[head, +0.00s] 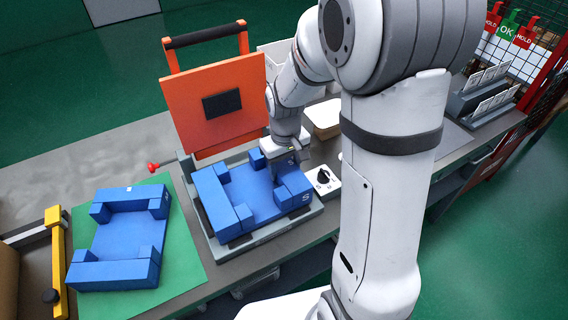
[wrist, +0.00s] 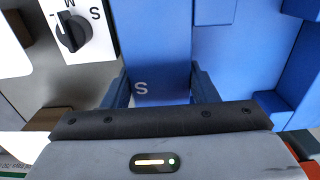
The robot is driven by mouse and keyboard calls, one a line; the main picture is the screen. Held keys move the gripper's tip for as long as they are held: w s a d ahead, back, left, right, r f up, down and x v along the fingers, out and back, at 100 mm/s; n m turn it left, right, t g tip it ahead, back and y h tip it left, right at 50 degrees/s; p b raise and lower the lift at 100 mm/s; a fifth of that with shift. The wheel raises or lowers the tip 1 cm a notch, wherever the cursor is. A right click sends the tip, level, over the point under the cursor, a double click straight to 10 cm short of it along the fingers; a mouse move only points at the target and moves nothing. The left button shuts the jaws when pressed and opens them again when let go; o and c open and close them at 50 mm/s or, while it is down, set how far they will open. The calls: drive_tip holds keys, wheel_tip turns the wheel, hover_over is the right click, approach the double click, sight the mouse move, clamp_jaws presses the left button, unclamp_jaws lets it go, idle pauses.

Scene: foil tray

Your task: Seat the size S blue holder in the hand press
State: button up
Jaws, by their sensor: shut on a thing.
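The blue holder marked S (head: 253,199) sits in the grey bed of the hand press (head: 206,214), under the raised orange lid (head: 213,101). It looks level; I cannot tell whether it rests fully on the bed. My gripper (head: 292,158) is shut on the holder's right wall, by the S mark. In the wrist view my gripper's fingers (wrist: 160,90) stand on both sides of the blue wall (wrist: 158,45) with its white S. The lower parts of the fingertips are hidden.
A second blue holder (head: 122,238) lies on a green mat (head: 185,262) to the left. A selector knob (head: 323,176) on a white plate is right of the press; it also shows in the wrist view (wrist: 73,33).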

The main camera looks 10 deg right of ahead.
drive_tip(key=shift+f, duration=0.2)
drive_tip(key=o, duration=1.5)
wheel_tip(320, 180, up, 8)
drive_tip(key=shift+f, duration=0.1)
drive_tip(key=s+d+r+m+t, duration=0.1)
drive_tip(key=s, duration=0.4)
drive_tip(key=s+d+r+m+t, duration=0.1)
drive_tip(key=s+r, duration=0.1)
drive_tip(key=s, duration=0.3)
drive_tip(key=s+d+r+m, duration=0.1)
drive_tip(key=s+r, duration=0.1)
drive_tip(key=s, duration=0.3)
drive_tip(key=shift+r+t, duration=0.15)
drive_tip(key=shift+t, duration=0.25)
